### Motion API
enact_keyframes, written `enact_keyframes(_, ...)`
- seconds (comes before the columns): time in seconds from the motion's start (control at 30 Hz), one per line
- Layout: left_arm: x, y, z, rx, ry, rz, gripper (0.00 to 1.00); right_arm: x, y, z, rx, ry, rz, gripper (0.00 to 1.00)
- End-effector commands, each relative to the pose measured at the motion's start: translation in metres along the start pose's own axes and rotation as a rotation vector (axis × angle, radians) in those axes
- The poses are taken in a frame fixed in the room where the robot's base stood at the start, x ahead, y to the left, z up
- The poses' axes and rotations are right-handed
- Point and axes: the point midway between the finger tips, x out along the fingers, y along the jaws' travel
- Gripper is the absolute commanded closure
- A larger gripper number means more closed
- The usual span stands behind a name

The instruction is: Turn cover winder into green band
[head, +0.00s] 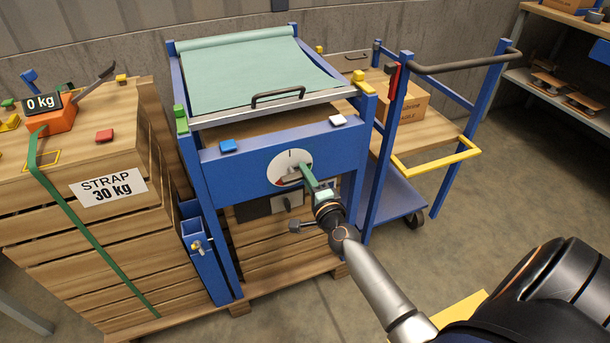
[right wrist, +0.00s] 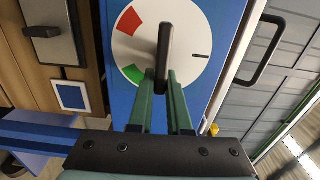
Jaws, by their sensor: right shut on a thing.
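The cover winder is a white round dial (head: 284,164) with a black bar handle, on the front of the blue frame. In the right wrist view its handle (right wrist: 165,45) stands nearly upright across the dial's middle. There the green band (right wrist: 132,74) lies at lower left, the red band (right wrist: 129,21) at upper left and a black tick at right. The handle is clear of both bands. My right gripper (head: 305,170) is shut on the handle, its green fingers (right wrist: 162,80) either side of the lower part. In the head view it hides the green band. My left gripper is out of view.
A green cover (head: 250,70) is spread over the frame's top, with a grey bar and black handle at its front. A strapped crate (head: 90,235) stands left, with a 0 kg display on top. A blue trolley (head: 400,200) with a cardboard box stands right.

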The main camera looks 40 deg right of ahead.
Motion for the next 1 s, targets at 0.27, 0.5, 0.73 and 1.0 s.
enact_keyframes(0.27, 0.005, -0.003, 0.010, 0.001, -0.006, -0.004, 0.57, 0.000, 0.009, 0.001, 0.251, 0.001, 0.001, 1.00)
enact_keyframes(0.5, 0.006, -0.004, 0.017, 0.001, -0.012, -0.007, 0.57, 0.000, 0.013, 0.003, 0.418, 0.000, 0.002, 1.00)
enact_keyframes(0.73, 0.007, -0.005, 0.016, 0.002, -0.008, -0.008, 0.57, 0.000, 0.015, 0.004, 0.512, 0.001, 0.002, 1.00)
enact_keyframes(1.0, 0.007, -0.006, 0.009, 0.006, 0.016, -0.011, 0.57, -0.001, 0.015, 0.004, 0.550, 0.001, 0.002, 1.00)
